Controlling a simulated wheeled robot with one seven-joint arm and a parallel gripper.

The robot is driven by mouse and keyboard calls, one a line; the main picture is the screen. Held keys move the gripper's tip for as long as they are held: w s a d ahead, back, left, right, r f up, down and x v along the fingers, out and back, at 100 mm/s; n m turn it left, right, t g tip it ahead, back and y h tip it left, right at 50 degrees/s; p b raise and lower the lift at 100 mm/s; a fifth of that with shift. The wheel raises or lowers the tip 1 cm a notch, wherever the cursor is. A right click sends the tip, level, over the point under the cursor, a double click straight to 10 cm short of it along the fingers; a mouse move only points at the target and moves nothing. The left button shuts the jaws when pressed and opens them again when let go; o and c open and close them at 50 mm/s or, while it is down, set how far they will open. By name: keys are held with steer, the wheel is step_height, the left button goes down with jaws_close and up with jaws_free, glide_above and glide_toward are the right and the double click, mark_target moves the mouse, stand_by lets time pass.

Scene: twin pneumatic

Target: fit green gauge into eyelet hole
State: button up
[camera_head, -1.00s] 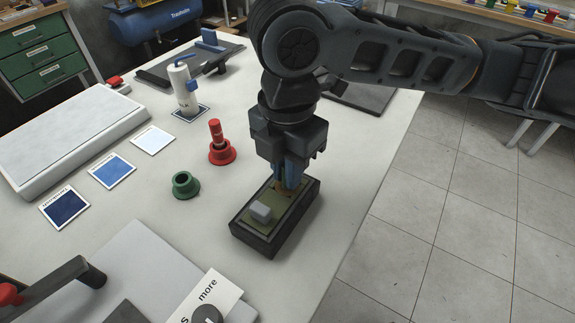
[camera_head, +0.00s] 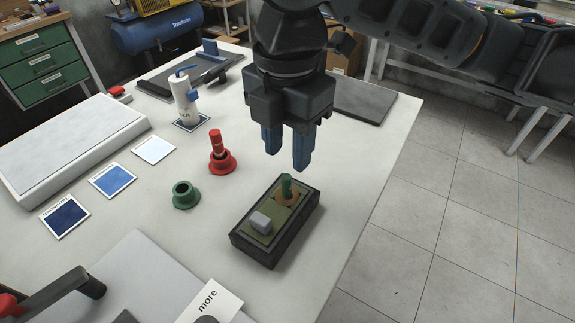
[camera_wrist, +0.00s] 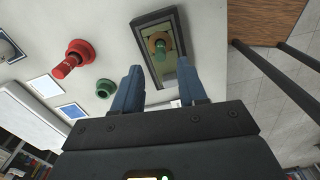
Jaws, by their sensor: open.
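The green gauge (camera_head: 286,186) stands upright in a round brown recess of a dark-framed tray (camera_head: 268,253). The gauge also shows in the wrist view (camera_wrist: 160,47). My gripper (camera_head: 287,163) is open and empty, above and a little behind the gauge. Its blue fingers also show in the wrist view (camera_wrist: 160,85), apart from the gauge. The green eyelet (camera_head: 186,194) is a flanged ring with an open, empty-looking hole, on the table left of the tray. A red eyelet (camera_head: 222,163) behind it has a red gauge (camera_head: 217,141) standing in it.
A grey block (camera_head: 260,222) sits in the tray's front part. Blue and white cards (camera_head: 113,180) lie at the left beside a white slab (camera_head: 75,140). A white bottle (camera_head: 185,98) stands behind the red eyelet. Bare table lies between the green eyelet and the tray.

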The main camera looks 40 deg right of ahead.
step_height(320, 180, up, 5)
steer(key=shift+f, duration=0.1)
stand_by(0.7)
